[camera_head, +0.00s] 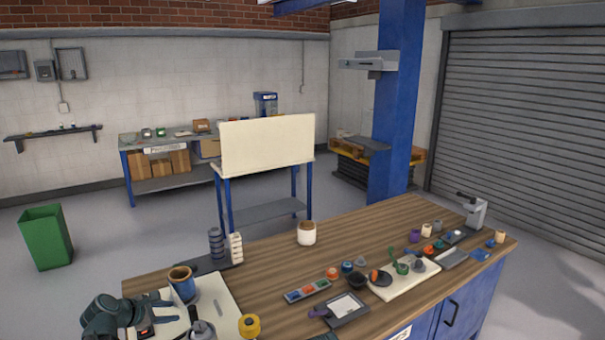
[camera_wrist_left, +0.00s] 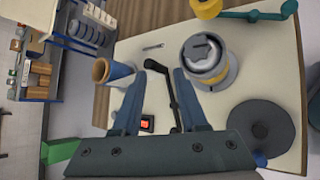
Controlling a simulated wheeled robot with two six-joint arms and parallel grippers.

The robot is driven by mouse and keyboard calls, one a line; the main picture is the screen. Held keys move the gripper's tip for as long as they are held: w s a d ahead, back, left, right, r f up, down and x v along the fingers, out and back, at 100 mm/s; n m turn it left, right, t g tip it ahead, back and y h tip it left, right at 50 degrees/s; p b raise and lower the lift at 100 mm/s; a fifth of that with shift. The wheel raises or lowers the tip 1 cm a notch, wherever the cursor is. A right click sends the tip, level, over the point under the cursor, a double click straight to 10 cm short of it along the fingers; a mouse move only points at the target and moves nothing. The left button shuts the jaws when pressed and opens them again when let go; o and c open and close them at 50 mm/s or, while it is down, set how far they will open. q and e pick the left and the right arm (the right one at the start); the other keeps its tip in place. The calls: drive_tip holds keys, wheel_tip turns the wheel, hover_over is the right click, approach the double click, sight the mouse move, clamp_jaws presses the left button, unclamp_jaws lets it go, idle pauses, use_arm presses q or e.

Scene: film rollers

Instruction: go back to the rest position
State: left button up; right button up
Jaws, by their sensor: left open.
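My left gripper (camera_head: 163,309) is low at the left front of the wooden bench, over a pale board (camera_head: 222,296). It also shows in the left wrist view (camera_wrist_left: 160,78), with its two blue fingers spread apart and nothing clearly held between them. A dark thin rod with a knob (camera_wrist_left: 172,92) shows between the fingers; I cannot tell its height relative to them. A blue cup with a tan inside (camera_head: 183,288) stands just beyond the gripper. A grey metal-topped round part (camera_wrist_left: 202,53) is close by the right finger in the wrist view. My right gripper is not seen.
A yellow spool (camera_head: 249,326) stands at the board's right. Small coloured parts and trays crowd the bench's right side. The bench middle (camera_head: 270,270) is clear.

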use_arm(q)
drive_tip(key=s+d+f+m+g+y, duration=0.2)
drive_tip(key=s+d+f+m+g, duration=0.2)
drive_tip(key=s+d+m, duration=0.65)
drive_tip(key=s+d+f+m+g+y, duration=0.2)
drive_tip(key=s+d+f+m+g, duration=0.2)
drive_tip(key=s+d+m, duration=0.55)
drive_tip(key=s+d+f+m+g+y+b, duration=0.1)
drive_tip(key=s+d+f+m+b, duration=0.2)
drive_tip(key=d+f+m+b, duration=0.4)
drive_tip(key=d+f+b, duration=0.2)
drive_tip(key=d+b, duration=0.1)
drive_tip(key=d, duration=0.2)
drive_tip(key=shift+s+f, duration=0.15)
drive_tip(key=shift+f, duration=0.1)
